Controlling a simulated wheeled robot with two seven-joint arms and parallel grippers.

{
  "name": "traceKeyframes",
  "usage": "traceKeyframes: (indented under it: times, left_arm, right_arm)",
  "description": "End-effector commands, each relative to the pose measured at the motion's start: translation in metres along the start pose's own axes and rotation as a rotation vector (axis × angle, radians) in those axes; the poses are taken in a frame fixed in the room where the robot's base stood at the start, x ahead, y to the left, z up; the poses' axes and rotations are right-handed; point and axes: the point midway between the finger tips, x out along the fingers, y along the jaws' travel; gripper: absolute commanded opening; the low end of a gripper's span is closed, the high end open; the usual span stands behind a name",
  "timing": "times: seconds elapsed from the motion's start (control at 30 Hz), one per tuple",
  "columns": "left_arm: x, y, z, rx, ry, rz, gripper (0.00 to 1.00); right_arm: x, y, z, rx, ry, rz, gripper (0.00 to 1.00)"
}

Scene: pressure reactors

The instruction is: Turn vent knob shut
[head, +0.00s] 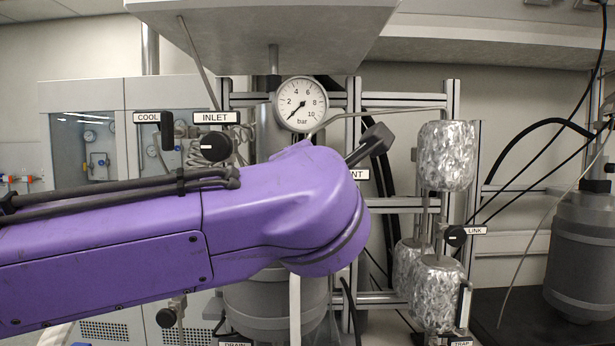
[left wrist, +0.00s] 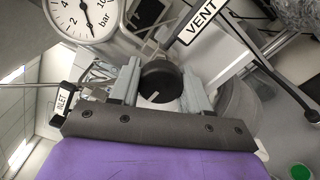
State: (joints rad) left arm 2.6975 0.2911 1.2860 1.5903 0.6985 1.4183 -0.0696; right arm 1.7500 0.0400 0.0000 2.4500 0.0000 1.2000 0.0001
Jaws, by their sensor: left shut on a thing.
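The vent knob (left wrist: 160,80) is a round black knob with a white pointer mark, seen in the left wrist view below the VENT label (left wrist: 202,22). My left gripper (left wrist: 161,88) is shut on it, with one grey finger on each side. In the wrist picture the white mark points toward the lower left. In the head view my purple left arm hides the knob and the gripper fingers; only the end of the VENT label (head: 357,174) shows. My right gripper is not in view.
A pressure gauge (head: 300,105) sits just above my arm, its needle pointing to the lower left. The INLET knob (head: 216,146) is close above the arm. Foil-wrapped cylinders (head: 446,156) and the LINK knob (head: 455,236) stand to the right. A grey vessel (head: 582,255) is far right.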

Motion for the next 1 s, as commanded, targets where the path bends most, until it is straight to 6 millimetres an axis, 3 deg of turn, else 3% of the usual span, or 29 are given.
traceKeyframes:
  times: [0.03,0.07,0.1,0.13,0.43,0.8,1.0]
  left_arm:
    - [0.000,-0.002,0.000,0.002,0.001,-0.003,0.16]
    - [0.000,-0.002,0.000,0.002,0.001,-0.003,0.53]
    - [0.000,-0.002,0.000,0.002,0.001,-0.003,0.66]
    - [0.000,-0.002,0.000,0.002,0.001,-0.003,0.72]
    - [-0.007,-0.003,-0.001,0.000,0.000,-0.001,0.72]
    - [-0.087,-0.004,-0.001,0.001,-0.002,0.002,0.72]
    - [-0.105,-0.002,-0.001,0.001,0.001,-0.001,0.72]
  right_arm:
    - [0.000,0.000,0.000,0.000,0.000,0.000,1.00]
    - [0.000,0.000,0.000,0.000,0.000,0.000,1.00]
    - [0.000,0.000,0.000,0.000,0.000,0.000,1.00]
    - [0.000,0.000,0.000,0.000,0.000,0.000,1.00]
    - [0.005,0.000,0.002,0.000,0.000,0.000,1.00]
    - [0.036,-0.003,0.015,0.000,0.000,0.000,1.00]
    - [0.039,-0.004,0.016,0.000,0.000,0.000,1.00]
